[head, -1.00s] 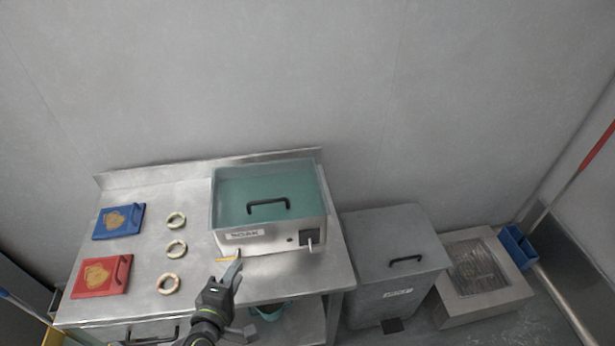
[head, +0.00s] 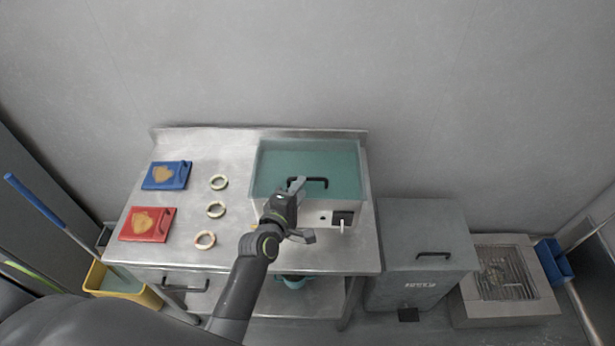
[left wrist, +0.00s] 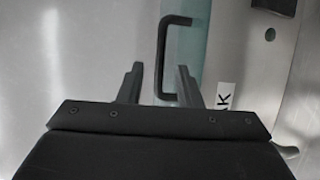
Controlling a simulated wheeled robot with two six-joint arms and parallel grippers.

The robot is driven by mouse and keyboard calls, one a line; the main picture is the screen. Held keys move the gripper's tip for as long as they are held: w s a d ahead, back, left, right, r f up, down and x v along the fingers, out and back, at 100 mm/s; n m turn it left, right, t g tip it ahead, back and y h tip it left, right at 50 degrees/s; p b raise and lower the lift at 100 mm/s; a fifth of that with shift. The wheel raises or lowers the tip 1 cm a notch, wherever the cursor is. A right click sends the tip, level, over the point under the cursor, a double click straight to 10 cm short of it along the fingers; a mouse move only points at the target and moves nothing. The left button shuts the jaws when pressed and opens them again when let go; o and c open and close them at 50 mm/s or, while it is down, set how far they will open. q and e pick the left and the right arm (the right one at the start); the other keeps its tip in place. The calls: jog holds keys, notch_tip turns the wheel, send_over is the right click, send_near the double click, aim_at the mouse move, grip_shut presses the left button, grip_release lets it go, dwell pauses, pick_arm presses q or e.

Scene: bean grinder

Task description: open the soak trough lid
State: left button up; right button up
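The soak trough (head: 375,215) is a steel box on the steel table, with part of its label in the left wrist view (left wrist: 226,97). Its teal lid (head: 335,160) lies closed, with a black bar handle (head: 318,181) near the front edge. My left gripper (head: 302,212) is open at the trough's front. One finger overlaps the handle's left end in the head view. In the left wrist view the open fingers (left wrist: 159,85) are on either side of the handle's near end, and the handle (left wrist: 163,55) reaches beyond them. Contact cannot be told. My right gripper is not in view.
Left of the trough are several pale rings (head: 216,209), a blue board (head: 166,175) and a red board (head: 148,224). A grey lidded bin (head: 425,240) stands right of the table (head: 190,258). A yellow bucket (head: 120,285) is at lower left.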

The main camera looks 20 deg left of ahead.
pick_arm(q)
jog(key=shift+x, duration=2.75)
grip_shut()
